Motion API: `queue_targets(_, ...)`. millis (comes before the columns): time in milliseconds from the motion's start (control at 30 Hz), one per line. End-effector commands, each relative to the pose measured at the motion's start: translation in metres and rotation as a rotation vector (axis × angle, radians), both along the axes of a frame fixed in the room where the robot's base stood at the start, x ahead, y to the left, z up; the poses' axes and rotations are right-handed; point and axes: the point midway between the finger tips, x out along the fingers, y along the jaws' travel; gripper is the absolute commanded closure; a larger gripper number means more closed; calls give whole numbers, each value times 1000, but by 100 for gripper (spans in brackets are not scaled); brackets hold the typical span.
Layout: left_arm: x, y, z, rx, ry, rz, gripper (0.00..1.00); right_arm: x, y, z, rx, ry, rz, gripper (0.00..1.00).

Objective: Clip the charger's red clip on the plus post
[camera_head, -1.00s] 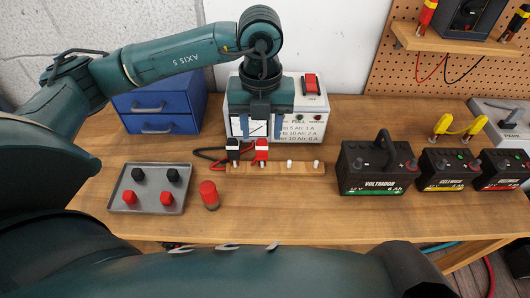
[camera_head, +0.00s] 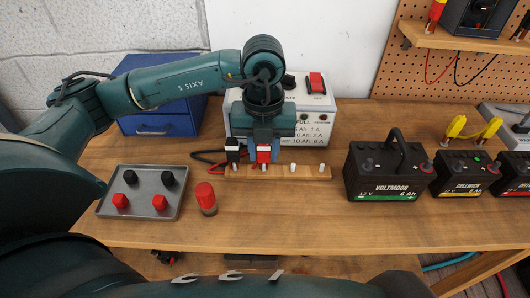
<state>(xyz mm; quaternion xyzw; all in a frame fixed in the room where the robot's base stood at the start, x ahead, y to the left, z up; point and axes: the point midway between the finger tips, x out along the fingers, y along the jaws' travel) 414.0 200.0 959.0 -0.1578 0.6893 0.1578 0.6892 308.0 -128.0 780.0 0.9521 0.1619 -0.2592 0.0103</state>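The charger's red clip (camera_head: 264,154) stands on the wooden rest strip in front of the charger (camera_head: 313,108). My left gripper (camera_head: 264,151) points down over it, with a blue finger close against each side, and appears shut on it. The black clip (camera_head: 233,151) stands just left of it on the same strip. The black Voltmoor battery (camera_head: 384,188) with a raised handle stands to the right; its plus post is at the right end of its top, small in this view. My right gripper is out of view.
A grey tray (camera_head: 143,210) holds red and black caps. A red-topped cylinder (camera_head: 206,198) stands beside it. A blue drawer box (camera_head: 160,120) is at the back left. Other batteries with a yellow jumper (camera_head: 474,130) are at the right. Wood between strip and Voltmoor battery is clear.

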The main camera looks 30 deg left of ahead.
Motion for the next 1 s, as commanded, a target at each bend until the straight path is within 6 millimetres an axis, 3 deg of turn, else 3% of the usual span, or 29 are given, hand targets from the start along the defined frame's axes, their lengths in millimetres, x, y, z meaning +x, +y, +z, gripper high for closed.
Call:
queue_targets(200,0,0,0,0,0,0,88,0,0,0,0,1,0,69)
queue_targets(467,0,0,5,0,-1,0,88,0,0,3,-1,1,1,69)
queue_targets(800,0,0,40,-1,0,0,88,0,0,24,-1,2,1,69)
queue_targets(1000,0,0,40,0,0,0,88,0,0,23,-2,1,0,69)
